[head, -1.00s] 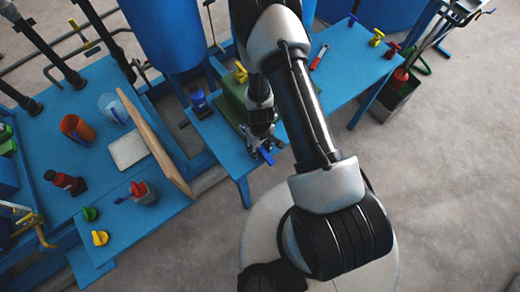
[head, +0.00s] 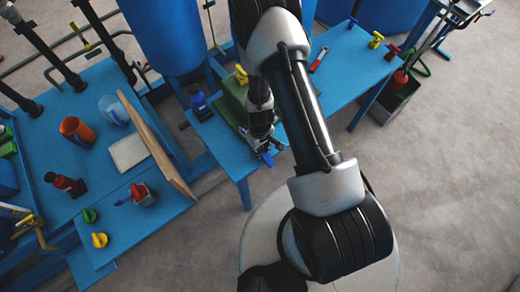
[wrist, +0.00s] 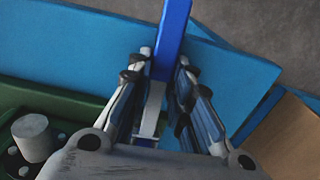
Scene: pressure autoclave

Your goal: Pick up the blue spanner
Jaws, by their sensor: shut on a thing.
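The blue spanner (wrist: 172,35) is between the fingers of my gripper (wrist: 162,72) in the wrist view, its blue handle running up past the fingertips. The fingers are shut on it from both sides. In the head view a small blue part of the spanner (head: 266,158) shows below my gripper (head: 262,148), near the front edge of the blue table. The spanner's lower end is partly hidden by the gripper body. I cannot tell whether the spanner still touches the table.
A green case (head: 232,97) lies on the blue table (head: 340,85) beside my gripper; its green edge and a grey knob (wrist: 33,137) show in the wrist view. A wooden board (head: 155,145) stands to the left. A red tool (head: 319,59) lies to the right.

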